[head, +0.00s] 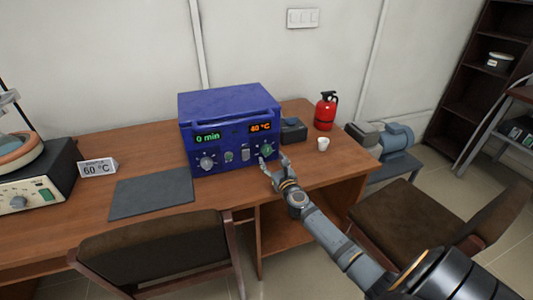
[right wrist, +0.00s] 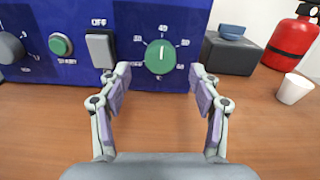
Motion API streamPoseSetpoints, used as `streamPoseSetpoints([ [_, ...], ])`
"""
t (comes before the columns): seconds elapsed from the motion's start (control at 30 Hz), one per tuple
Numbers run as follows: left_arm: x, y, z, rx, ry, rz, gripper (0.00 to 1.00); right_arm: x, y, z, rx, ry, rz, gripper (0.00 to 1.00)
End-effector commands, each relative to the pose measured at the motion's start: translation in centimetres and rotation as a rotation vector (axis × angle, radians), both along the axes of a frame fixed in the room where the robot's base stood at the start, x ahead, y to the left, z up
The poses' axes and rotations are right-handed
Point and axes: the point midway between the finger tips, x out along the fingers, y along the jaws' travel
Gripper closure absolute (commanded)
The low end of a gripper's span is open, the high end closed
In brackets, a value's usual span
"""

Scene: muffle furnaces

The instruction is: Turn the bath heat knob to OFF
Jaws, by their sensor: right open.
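The knob's white pointer aims roughly up, near the 40 mark. My right gripper (right wrist: 160,73) is open in front of the panel, one fingertip to each side of the knob's lower part in the right wrist view. Nothing is between the fingers, and I cannot tell how far the tips are from the panel. My left gripper is not in view.
A grey rocker switch (right wrist: 100,49) marked OFF and a small green button (right wrist: 61,45) sit left of the knob. A dark box (right wrist: 231,54), a white cup (right wrist: 294,88) and a red extinguisher (head: 326,111) stand to the right. A dark mat (head: 150,194) lies left.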

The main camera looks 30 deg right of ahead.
Motion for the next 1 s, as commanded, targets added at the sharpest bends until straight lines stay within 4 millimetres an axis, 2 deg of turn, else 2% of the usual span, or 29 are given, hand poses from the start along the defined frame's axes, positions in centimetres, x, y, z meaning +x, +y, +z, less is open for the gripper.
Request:
streamPoseSetpoints([
  [0.1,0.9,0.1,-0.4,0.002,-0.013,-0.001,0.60,2.4,-0.6,-0.1,0.001,-0.001,-0.001,0.37],
  [0.23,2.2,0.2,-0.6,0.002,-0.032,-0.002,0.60,4.1,-1.0,-0.2,-0.001,0.000,-0.001,0.37],
  [0.4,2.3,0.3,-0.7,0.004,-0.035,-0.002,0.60,4.9,-1.1,-0.1,-0.002,0.002,0.001,0.37],
  [0.6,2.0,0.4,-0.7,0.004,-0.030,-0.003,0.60,4.9,-1.1,-0.1,-0.003,0.002,0.001,0.37],
  [0.67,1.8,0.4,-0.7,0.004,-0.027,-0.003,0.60,4.9,-1.1,-0.1,-0.003,0.002,0.001,0.43],
  [1.0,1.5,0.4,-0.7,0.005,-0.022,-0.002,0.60,4.9,-1.1,-0.1,-0.003,0.002,0.001,0.90],
])
